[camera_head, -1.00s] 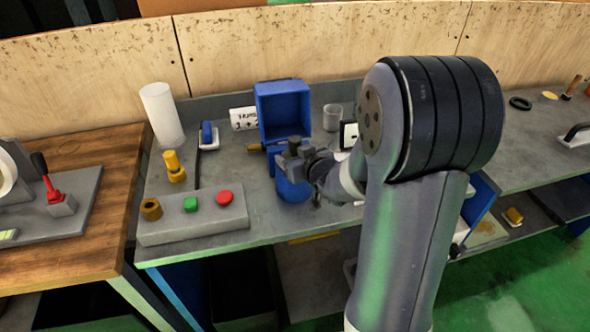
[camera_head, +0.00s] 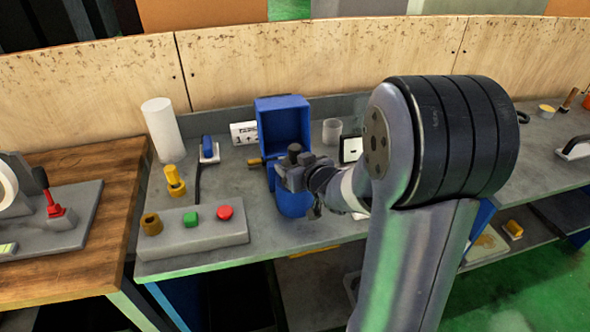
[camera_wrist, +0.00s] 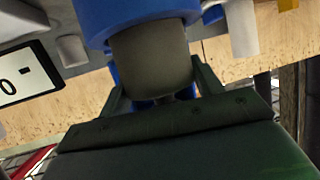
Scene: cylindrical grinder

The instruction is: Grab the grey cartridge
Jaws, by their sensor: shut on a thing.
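The grey cartridge (camera_wrist: 152,62) is a short dark grey cylinder between the two fingers of my gripper (camera_wrist: 158,78) in the wrist view. The gripper is shut on it. The cartridge's far end meets a blue round part (camera_wrist: 130,18); whether it sits inside that part or only against it I cannot tell. In the head view my gripper (camera_head: 296,174) is at the blue machine (camera_head: 284,120), over its round blue lower part (camera_head: 293,203). The cartridge is hard to make out there.
A grey button box (camera_head: 192,236) with green and red buttons stands at the front left of the bench. A white cylinder (camera_head: 162,130), a yellow part (camera_head: 174,180) and a translucent cup (camera_head: 332,131) stand around. A wooden backboard (camera_head: 380,65) closes the rear.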

